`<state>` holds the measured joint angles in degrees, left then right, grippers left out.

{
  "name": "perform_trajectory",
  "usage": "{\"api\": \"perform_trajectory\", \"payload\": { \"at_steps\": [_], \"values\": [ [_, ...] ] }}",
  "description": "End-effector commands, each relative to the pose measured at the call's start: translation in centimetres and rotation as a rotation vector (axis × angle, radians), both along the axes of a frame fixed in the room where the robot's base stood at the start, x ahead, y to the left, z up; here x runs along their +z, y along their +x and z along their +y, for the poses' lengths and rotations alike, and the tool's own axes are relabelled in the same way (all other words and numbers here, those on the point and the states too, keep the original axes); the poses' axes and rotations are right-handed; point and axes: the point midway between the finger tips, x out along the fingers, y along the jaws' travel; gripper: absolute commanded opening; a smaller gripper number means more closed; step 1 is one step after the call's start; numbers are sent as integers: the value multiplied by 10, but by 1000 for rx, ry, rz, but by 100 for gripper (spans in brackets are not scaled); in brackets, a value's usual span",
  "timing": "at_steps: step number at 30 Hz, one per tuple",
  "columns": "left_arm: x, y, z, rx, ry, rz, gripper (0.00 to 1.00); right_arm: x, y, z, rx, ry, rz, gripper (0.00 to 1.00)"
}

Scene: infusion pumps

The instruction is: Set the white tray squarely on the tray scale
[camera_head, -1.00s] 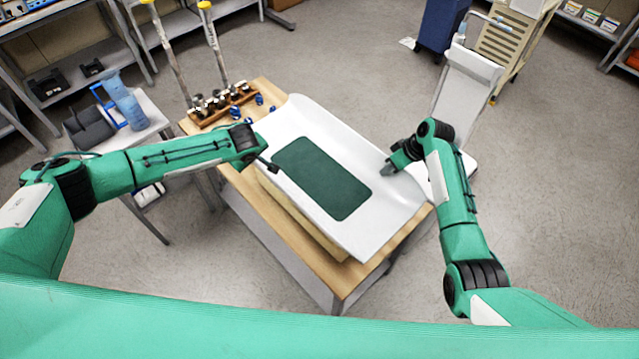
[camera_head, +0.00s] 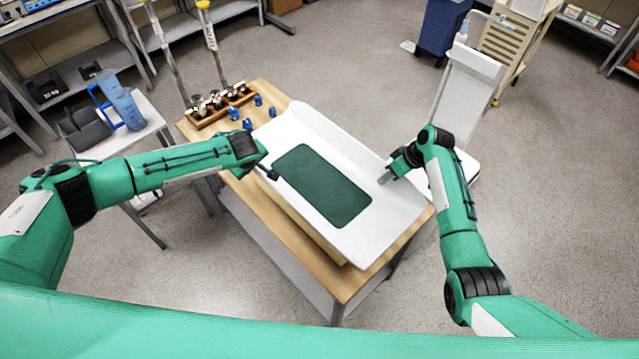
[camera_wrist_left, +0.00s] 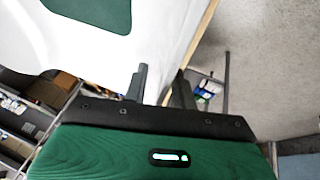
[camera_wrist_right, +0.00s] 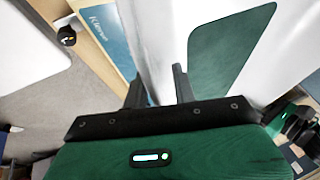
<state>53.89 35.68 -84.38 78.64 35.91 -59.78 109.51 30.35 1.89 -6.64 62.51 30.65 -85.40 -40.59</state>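The white tray (camera_head: 395,212) with a dark green mat (camera_head: 320,186) in its middle is over the wooden table. A tan block-like edge (camera_head: 335,252) shows under its near side; I cannot tell whether they touch. My left gripper (camera_head: 270,173) is at the tray's left rim, which lies between its fingers (camera_wrist_left: 161,72) in the left wrist view. My right gripper (camera_head: 386,180) is at the right rim, with white rim between its fingers (camera_wrist_right: 158,78) in the right wrist view. Both appear shut on the tray. A blue lettered panel (camera_wrist_right: 108,38) shows beside the tray there. The tray hides most of what is beneath.
Small blue pieces (camera_head: 247,124) and a wooden rack (camera_head: 218,106) with metal pieces stand on the table (camera_head: 290,255) at its far left. A white upright device (camera_head: 470,80) stands beyond the right edge. A side table with a blue jug (camera_head: 122,102) is at left.

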Motion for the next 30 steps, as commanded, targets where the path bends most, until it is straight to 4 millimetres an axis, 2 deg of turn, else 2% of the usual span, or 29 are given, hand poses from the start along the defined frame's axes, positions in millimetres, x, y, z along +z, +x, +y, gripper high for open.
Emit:
{"api": "perform_trajectory", "payload": {
  "at_steps": [7,11,24,30],
  "values": [
    [3,-2,-1,-1,-1,0,27,0,0,0,0,0,0,27],
    [14,-7,-3,-1,-4,0,27,0,0,0,0,0,0,27],
    [86,-42,-13,-1,-2,-1,27,0,0,0,0,0,0,27],
    [104,-50,-15,1,-1,-1,27,0,0,0,0,0,0,27]
  ]
}}
